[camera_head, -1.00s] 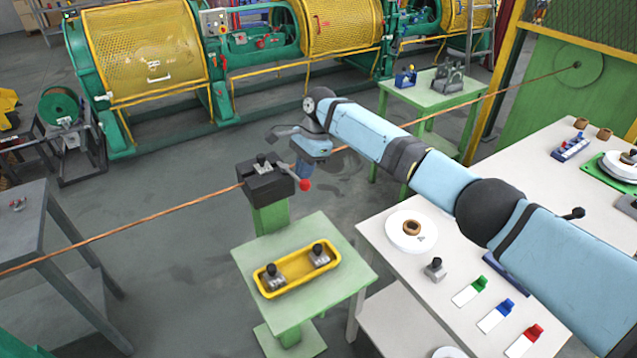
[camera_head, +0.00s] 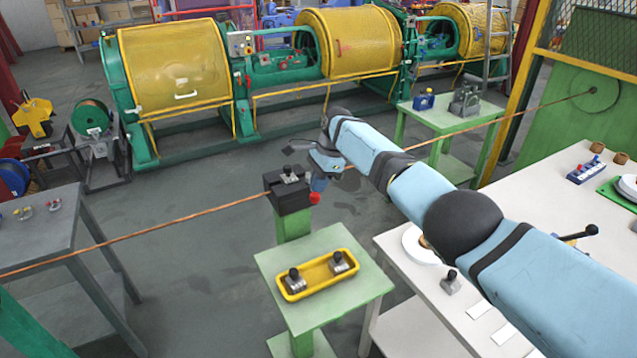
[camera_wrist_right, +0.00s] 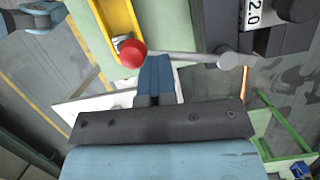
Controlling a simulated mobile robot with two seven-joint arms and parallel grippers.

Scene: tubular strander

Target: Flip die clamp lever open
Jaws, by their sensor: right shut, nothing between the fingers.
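The die clamp (camera_head: 288,198) is a dark block on a green post, with the copper-coloured strand running into it from the left. Its lever ends in a red ball (camera_head: 314,198) at the block's right side. In the right wrist view the lever (camera_wrist_right: 185,57) is a grey bar running from a round pivot at the right to the red ball (camera_wrist_right: 132,53) at the left. My right gripper (camera_head: 320,184) is just right of the clamp. Its fingers (camera_wrist_right: 156,62) are shut and empty, their tips close to the lever; contact is unclear.
A green stand (camera_head: 268,264) in front of the clamp bears a yellow tray (camera_head: 302,290) with two dies. A white table (camera_head: 557,195) is at the right, a grey table (camera_head: 28,250) at the left. The strand (camera_head: 480,121) continues past my right arm to a green panel.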

